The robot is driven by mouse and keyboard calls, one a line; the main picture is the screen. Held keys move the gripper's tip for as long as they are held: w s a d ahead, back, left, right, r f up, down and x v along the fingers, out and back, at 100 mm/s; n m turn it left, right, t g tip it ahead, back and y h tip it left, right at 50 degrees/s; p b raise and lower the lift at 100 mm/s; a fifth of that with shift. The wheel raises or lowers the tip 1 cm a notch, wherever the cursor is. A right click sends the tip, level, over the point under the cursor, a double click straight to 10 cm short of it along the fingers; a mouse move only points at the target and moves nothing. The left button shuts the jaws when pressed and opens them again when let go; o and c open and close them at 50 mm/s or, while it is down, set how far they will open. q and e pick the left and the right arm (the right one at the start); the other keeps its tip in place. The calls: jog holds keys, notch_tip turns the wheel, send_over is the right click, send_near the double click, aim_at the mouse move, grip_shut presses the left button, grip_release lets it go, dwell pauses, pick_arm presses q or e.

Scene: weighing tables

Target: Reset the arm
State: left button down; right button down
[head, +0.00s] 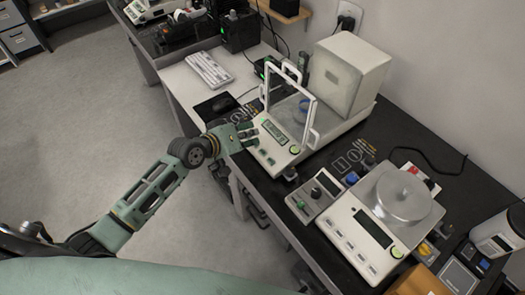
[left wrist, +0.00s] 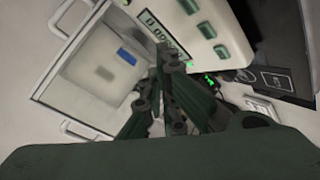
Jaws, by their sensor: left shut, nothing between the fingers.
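My left arm (head: 150,190) reaches in from the left, and its gripper (head: 250,134) is shut and empty at the front left corner of the balance (head: 276,146) with the white door frame. The fingers are close to its keypad and display; I cannot tell whether they touch it. In the left wrist view the closed gripper (left wrist: 158,75) is in front of the balance's lit display (left wrist: 165,33). A small blue item (left wrist: 126,56) shows inside the weighing chamber. My right gripper is not in view.
A second scale with a round steel pan (head: 404,196) stands at the right on the black table. A small device with knobs (head: 314,195) sits between the two. Open floor (head: 90,110) is at the left.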

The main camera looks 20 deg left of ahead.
pick_arm(q)
jog(key=s+d+f+m+g+y, duration=0.1)
jog(key=s+d+f+m+g, duration=0.15)
jog(key=s, duration=0.55)
jog(key=s+d+f+m+g+y, duration=0.1)
jog(key=s+d+f+m+g, duration=0.15)
jog(key=s, duration=0.65)
jog(key=s+a+r+g+y, duration=0.1)
jog(key=s+a, duration=0.1)
jog(key=s, duration=0.3)
jog(key=s+a+r+m+g+y, duration=0.1)
jog(key=s+a+y, duration=0.1)
jog(key=s, duration=0.4)
jog(key=s+a+r+y, duration=0.1)
jog(key=s+a, duration=0.2)
jog(key=s, duration=0.2)
notch_tip(320, 180, down, 30)
jog(key=s+g+b, duration=0.2)
jog(key=b, duration=0.2)
jog(key=s+a+f+b, duration=0.2)
jog(key=s+f, duration=1.4)
jog(key=f, duration=0.3)
jog(key=shift+s+a+g, duration=0.25)
jog(key=shift+g, duration=0.15)
